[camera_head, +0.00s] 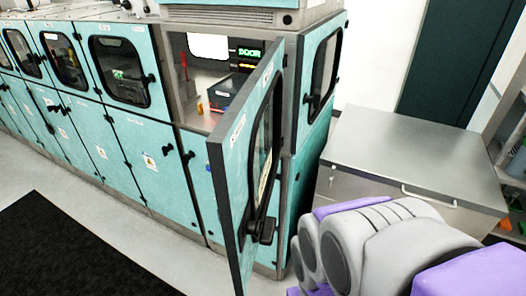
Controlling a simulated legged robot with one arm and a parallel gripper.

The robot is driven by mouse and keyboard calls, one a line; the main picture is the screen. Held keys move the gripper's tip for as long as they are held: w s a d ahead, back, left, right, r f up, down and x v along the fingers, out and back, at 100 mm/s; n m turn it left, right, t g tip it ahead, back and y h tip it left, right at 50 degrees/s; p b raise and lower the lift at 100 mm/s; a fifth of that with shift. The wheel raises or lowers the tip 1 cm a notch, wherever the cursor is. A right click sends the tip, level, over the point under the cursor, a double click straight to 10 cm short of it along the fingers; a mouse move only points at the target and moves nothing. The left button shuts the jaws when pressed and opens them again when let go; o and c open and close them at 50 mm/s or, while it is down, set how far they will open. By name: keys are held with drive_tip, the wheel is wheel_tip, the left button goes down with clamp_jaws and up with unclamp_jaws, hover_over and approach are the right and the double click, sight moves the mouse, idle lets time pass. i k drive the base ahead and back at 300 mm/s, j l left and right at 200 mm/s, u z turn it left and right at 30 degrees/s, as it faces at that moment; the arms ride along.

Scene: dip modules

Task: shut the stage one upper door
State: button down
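The upper door (228,163) at the near right end of the teal machine stands wide open, swung out toward me. It has a dark window (263,150) and a black handle (262,231) low on its free side. Behind it is the open compartment (205,85), with a green lit display reading DOOR (249,52) and some small items inside. My arm shows at the lower right, to the right of the door. My gripper is not in the picture, so I cannot tell whether anything touches the door.
A grey metal cabinet (400,150) with a bar handle stands right of the machine, behind my arm. Other upper doors (122,70) to the left are shut. A black mat (60,250) lies on the pale floor at left. Shelving (510,150) stands at the far right.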

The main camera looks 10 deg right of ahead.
sight(235, 172)
drive_tip(key=k+l+u, duration=0.15)
drive_tip(key=k+l+z, duration=0.1)
drive_tip(key=k, duration=0.3)
drive_tip(key=k+l+z, duration=0.1)
drive_tip(key=k, duration=0.3)
